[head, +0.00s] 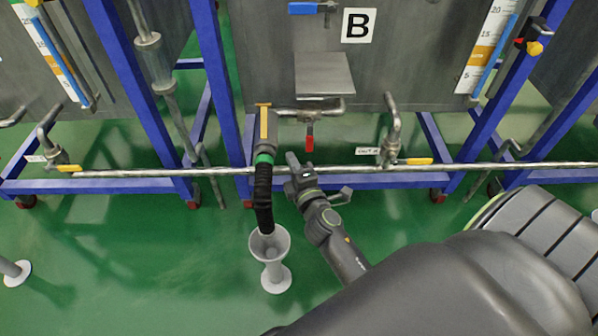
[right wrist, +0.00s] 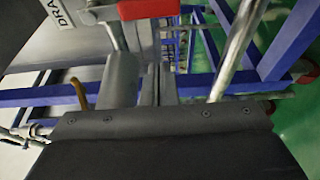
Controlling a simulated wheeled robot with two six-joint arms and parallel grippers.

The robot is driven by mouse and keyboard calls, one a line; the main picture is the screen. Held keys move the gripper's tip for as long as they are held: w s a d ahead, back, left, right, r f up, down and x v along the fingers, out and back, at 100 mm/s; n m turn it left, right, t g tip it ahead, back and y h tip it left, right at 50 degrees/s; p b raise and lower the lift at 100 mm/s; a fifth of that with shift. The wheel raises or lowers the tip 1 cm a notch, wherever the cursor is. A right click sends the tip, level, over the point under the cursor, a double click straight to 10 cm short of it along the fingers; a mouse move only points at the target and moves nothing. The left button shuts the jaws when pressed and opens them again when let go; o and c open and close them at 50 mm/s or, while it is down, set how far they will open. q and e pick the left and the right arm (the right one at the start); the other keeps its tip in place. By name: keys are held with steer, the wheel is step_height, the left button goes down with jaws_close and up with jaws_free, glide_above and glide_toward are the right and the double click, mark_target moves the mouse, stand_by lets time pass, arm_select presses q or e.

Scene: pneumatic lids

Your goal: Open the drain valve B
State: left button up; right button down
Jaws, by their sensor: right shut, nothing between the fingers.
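The tank marked B stands at the top middle, and a pipe runs out under it. A red valve handle (head: 309,137) hangs down from this pipe. The red handle (right wrist: 150,9) also shows at the top of the right wrist view, next to a partly cut-off label reading "DRA" (right wrist: 60,14). My right gripper (head: 294,160) is shut and empty, just below and slightly left of the red handle. I cannot tell whether it touches the handle. Its fingers (right wrist: 140,82) also show in the right wrist view. My left gripper is not in view.
A yellow-handled valve (head: 264,122) with a black hose (head: 263,190) stands left of the red handle, leading down into a grey funnel (head: 276,278). A long horizontal pipe (head: 215,171) and blue frame legs surround the gripper.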

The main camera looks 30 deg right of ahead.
mark_target(309, 143)
steer(key=d, duration=0.1)
steer(key=w+d, duration=0.1)
steer(key=d, duration=0.2)
steer(key=shift+w+d+b, duration=0.1)
steer(key=shift+w+b, duration=0.2)
steer(key=shift+w, duration=0.05)
steer(key=shift+s+d+n+p, duration=0.1)
steer(key=shift+d+n+p, duration=0.15)
steer(key=shift+p, duration=0.4)
